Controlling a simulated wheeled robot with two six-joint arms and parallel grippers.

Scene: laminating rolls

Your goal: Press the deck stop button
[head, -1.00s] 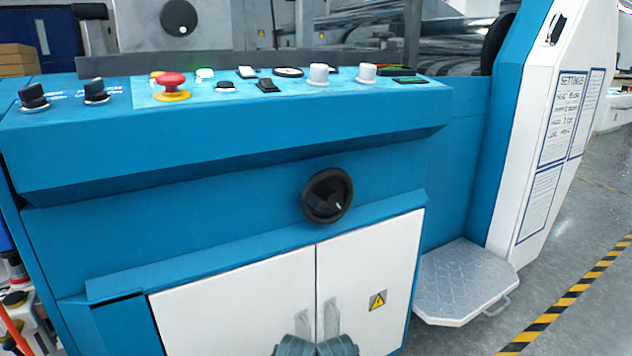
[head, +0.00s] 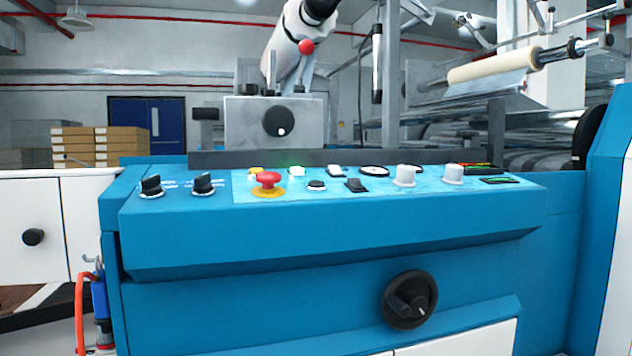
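A red mushroom-head button (head: 268,179) on a yellow base stands on the light blue strip of the blue control deck (head: 330,235). It sits toward the strip's left end. A small black button (head: 316,185) is to its right, a lit green-white button (head: 296,170) is behind it to the right, and a small yellow part (head: 256,171) is just behind it. Button labels are too small to read. Neither of my grippers shows in the head view, and nothing touches the buttons.
Two black knobs (head: 151,186) are left of the strip. A black rocker switch (head: 356,185) and two pale knobs (head: 405,176) are to the right. A grey box with a black dial (head: 278,122) rises behind. A black handwheel (head: 409,299) projects from the front.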

